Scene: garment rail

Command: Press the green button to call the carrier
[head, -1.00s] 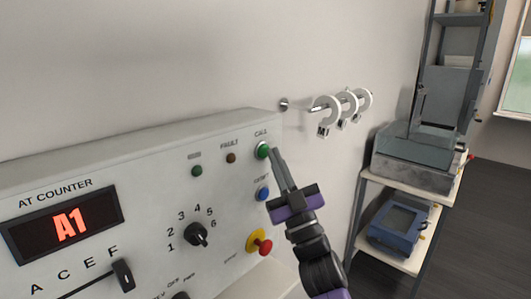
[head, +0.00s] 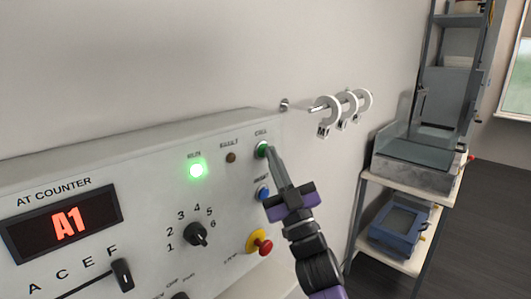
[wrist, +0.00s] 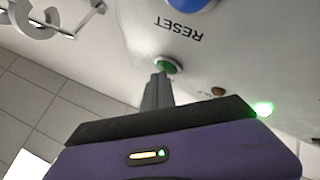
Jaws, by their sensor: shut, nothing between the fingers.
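The green CALL button (head: 262,150) is at the upper right of the white control panel (head: 130,165). My gripper (head: 270,152) is shut and empty, and its fingertips are at the button, covering part of it. In the wrist view the fingertips (wrist: 161,75) reach the green button (wrist: 168,65) and appear to touch it. The green RUN lamp (head: 196,170) glows brightly; its glow also shows in the wrist view (wrist: 263,108).
The blue RESET button (head: 262,193) is just below the green one, close to my gripper. A red stop knob (head: 264,246) on yellow, a rotary dial (head: 197,234) and a slider (head: 122,274) are lower. White rings (head: 345,106) hang on a wall rail. A shelf unit (head: 410,190) stands at right.

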